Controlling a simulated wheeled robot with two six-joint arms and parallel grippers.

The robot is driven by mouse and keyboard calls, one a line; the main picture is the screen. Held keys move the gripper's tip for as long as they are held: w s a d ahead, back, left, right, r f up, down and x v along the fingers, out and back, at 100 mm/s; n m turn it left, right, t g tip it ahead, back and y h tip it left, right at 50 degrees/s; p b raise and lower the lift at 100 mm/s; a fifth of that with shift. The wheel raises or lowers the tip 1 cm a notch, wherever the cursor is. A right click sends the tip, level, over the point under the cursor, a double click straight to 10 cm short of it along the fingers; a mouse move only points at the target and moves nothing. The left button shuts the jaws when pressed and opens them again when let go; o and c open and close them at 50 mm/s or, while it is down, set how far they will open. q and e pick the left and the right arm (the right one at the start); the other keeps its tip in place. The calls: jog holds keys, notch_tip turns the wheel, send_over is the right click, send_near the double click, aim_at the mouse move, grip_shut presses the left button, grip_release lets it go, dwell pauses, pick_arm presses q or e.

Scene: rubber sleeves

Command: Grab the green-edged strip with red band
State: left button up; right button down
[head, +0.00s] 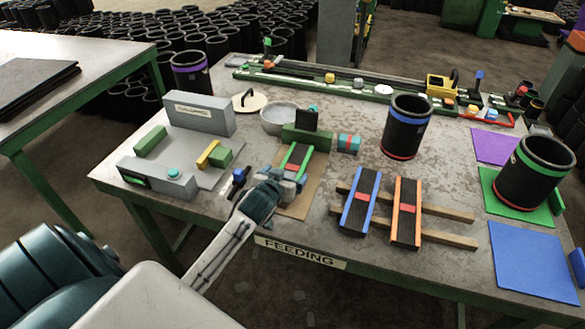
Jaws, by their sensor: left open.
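The green-edged dark strip with a red band (298,154) lies on a brown board (312,183) near the middle of the table. My left gripper (290,180) reaches in from the lower left and is open at the near end of this strip. It hides that end, and I cannot tell whether the fingers straddle the strip or touch it. A blue-edged strip with a red band (361,202) and an orange-edged strip with a red band (404,210) lie to the right across two wooden bars (448,214). My right gripper is not in view.
A grey machine (199,115) stands left, with a grey bowl (279,117) behind the strip. A green block (307,136) and teal-red block (349,143) sit close by. Black sleeves (407,128) (534,174) stand right. A blue mat (535,262) lies bare at the right.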

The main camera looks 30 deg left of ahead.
aim_at(291, 169)
pick_arm(q)
jog(key=p+x, duration=0.1)
jog(key=x, duration=0.3)
jog(key=shift+w, duration=0.1)
jog(key=shift+w+a+f, duration=0.1)
jog(key=shift+w+f, duration=0.25)
jog(key=shift+w, duration=0.1)
jog(key=c, duration=1.1)
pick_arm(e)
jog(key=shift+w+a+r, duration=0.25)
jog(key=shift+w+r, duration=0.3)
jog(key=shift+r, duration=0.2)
